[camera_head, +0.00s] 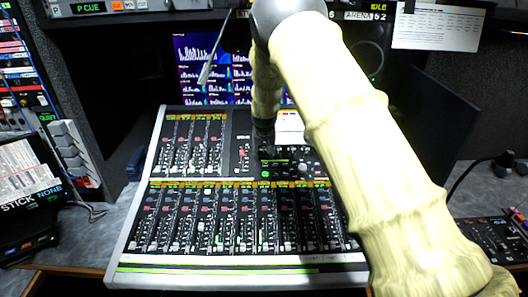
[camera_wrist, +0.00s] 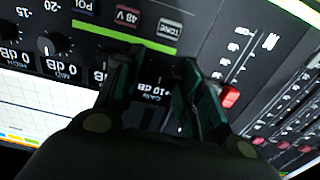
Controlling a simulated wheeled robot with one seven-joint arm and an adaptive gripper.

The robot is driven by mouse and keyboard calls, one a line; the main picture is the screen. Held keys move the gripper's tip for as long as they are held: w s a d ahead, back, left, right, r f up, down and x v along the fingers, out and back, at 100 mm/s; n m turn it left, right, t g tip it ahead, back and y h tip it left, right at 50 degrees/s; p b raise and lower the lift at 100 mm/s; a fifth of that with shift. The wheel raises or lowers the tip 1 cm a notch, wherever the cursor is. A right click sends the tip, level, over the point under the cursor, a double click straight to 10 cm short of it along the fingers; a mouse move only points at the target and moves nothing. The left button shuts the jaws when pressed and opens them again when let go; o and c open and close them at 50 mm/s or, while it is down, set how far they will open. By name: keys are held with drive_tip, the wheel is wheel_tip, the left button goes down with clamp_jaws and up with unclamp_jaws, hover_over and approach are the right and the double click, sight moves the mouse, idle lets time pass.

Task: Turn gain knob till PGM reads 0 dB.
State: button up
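The mixing console (camera_head: 115,262) fills the middle of the head view. My gripper (camera_head: 264,145) reaches down over its upper middle section, small and dark there. In the wrist view my gripper (camera_wrist: 160,62) has its two dark fingers apart over the console face. A printed GAIN label with "+10 dB" (camera_wrist: 152,92) shows between the fingers. The gain knob itself is dark or hidden between the fingertips, and I cannot tell whether they touch it. I cannot make out a PGM reading in either view.
A MID knob (camera_wrist: 54,44) marked 0 dB sits left of the fingers. A red fader cap (camera_wrist: 229,96) lies close to the right finger. Monitors with bar graphs (camera_head: 196,50) stand behind the console. Grey desk surface lies left of the console.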

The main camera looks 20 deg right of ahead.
clamp_jaws()
drive_tip(key=shift+m, duration=0.3)
drive_tip(key=m+b, duration=0.1)
drive_tip(key=m, duration=0.4)
drive_tip(key=shift+d+m, duration=0.1)
drive_tip(key=shift+m, duration=0.2)
drive_tip(key=m, duration=0.5)
drive_tip(key=shift+m, duration=0.4)
